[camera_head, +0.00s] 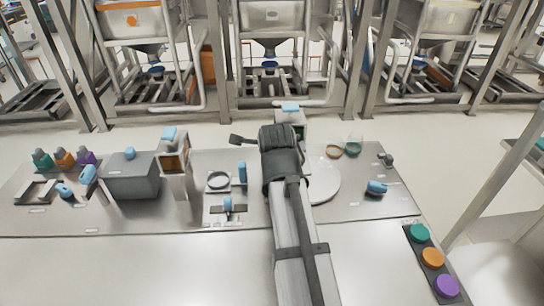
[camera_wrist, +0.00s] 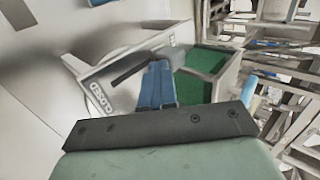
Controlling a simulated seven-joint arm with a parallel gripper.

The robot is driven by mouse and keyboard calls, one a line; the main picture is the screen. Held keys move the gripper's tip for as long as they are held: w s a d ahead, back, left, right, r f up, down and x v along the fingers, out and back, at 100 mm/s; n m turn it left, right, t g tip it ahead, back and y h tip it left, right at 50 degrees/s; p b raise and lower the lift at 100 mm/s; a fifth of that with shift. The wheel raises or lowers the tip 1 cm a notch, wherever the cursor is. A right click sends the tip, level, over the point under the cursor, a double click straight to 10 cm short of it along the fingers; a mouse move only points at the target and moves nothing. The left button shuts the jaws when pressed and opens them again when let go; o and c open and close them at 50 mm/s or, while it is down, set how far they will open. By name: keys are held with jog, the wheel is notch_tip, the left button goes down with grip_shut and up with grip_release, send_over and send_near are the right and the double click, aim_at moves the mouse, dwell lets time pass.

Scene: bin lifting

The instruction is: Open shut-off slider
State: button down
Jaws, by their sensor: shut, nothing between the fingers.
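In the wrist view my gripper (camera_wrist: 160,66) shows as two blue fingers side by side, shut with nothing between them. A dark flat bar (camera_wrist: 128,70), which looks like the slider, lies just left of the fingertips; I cannot tell if they touch. A grey plate with a "CLOSED" label (camera_wrist: 100,98) is left of the fingers. A pale box with green inside (camera_wrist: 222,58) stands behind and to the right. In the head view a box with a blue top (camera_head: 291,108) stands beyond my arm, which hides my fingertips.
A round white plate (camera_head: 325,182) is right of my arm. Coloured buttons (camera_head: 432,257) sit at the right corner. The front of the table is clear.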

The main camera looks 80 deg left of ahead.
jog(key=shift+a, duration=0.25)
jog(key=d, duration=0.4)
jog(key=shift+d, duration=0.25)
jog(key=v, duration=1)
